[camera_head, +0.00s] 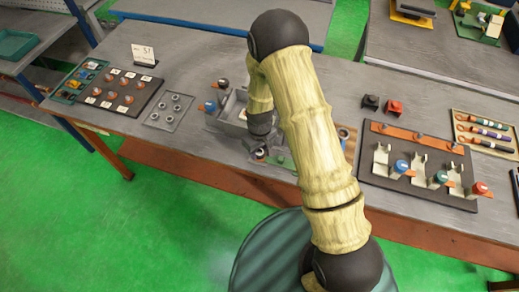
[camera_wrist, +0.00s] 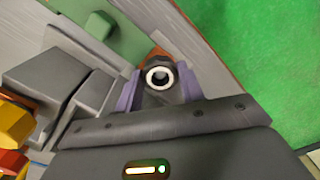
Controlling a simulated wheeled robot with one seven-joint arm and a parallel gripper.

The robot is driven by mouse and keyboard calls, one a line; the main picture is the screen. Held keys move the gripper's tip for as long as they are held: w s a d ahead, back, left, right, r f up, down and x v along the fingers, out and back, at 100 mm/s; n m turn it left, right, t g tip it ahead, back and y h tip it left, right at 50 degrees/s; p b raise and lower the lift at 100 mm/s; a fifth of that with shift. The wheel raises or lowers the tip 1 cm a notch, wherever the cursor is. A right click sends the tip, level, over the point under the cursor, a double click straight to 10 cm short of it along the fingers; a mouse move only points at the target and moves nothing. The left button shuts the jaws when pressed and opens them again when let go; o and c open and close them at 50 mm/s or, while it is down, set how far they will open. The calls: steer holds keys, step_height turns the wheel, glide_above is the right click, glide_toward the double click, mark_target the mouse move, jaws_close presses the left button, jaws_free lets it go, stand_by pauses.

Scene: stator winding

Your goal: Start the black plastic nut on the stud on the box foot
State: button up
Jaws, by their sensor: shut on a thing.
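In the wrist view, my gripper (camera_wrist: 160,88) is shut on a dark part that looks like the black plastic nut (camera_wrist: 147,92). A pale ring with a grey centre shows at its top. I cannot tell whether the stud is inside it. An orange-brown patch shows just behind the nut. The grey box (camera_wrist: 48,78) lies to the left of the fingers, apart from them. In the head view, the box (camera_head: 231,117) stands on the bench, and the end of my arm is down at its right front side. The nut and the stud cannot be made out there.
A green block (camera_wrist: 113,27) lies beyond the gripper, and yellow and red knobs (camera_wrist: 14,125) sit at the left edge. The bench edge (camera_wrist: 203,50) is close on the right. In the head view, a plate with several rings (camera_head: 168,109) lies left, and a dark fixture board (camera_head: 377,172) lies right.

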steer(key=m, duration=0.5)
steer(key=shift+s+f, duration=0.1)
steer(key=shift+f, duration=0.05)
steer(key=o, duration=1)
steer(key=shift+c, duration=0.2)
steer(key=shift+r+p, duration=2.5)
steer(key=shift+r, duration=1.1)
